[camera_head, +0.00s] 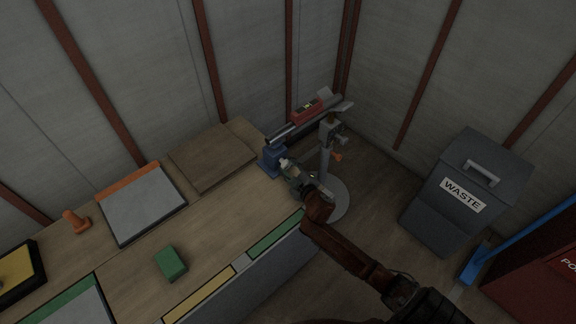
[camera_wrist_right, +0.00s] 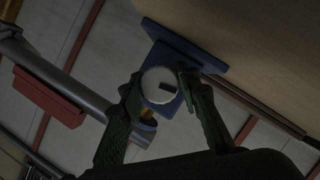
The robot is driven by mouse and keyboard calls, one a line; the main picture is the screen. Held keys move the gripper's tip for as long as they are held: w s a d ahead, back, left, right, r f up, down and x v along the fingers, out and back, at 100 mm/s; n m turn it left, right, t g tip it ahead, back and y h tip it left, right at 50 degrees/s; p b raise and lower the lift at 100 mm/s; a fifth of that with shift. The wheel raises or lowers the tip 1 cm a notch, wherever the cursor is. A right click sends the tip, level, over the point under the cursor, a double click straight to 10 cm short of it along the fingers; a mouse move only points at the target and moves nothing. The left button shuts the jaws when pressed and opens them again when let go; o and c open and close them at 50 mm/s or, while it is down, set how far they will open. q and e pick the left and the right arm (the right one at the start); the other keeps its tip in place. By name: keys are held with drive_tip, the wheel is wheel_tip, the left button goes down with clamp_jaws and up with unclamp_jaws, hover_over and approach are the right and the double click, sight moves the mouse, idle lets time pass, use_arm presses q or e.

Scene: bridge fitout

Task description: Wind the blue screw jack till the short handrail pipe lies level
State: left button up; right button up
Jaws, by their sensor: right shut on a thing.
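The blue screw jack (camera_head: 271,161) stands at the right end of the workbench; its blue base plate (camera_wrist_right: 185,45) and white round knob (camera_wrist_right: 158,88) show in the right wrist view. My right gripper (camera_head: 286,166) is shut on the knob, one finger on each side. The grey handrail pipe (camera_head: 290,131) rests with its near end over the jack and its far end at the stand (camera_head: 327,165). It also shows in the right wrist view (camera_wrist_right: 60,80). A red spirit level (camera_head: 307,110) sits on the pipe; its bubble is too small to read. My left gripper is out of view.
The workbench holds a brown board (camera_head: 212,157), a green block (camera_head: 171,263), an orange-edged tray (camera_head: 143,205) and an orange object (camera_head: 75,221). A grey waste bin (camera_head: 463,195) and a blue-handled tool (camera_head: 520,240) stand right. Floor is open between stand and bin.

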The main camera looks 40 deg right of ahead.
drive_tip(key=o, duration=1.2)
drive_tip(key=shift+s, duration=0.1)
drive_tip(key=v, duration=1.1)
drive_tip(key=shift+s+a, duration=0.1)
drive_tip(key=shift+s, duration=0.3)
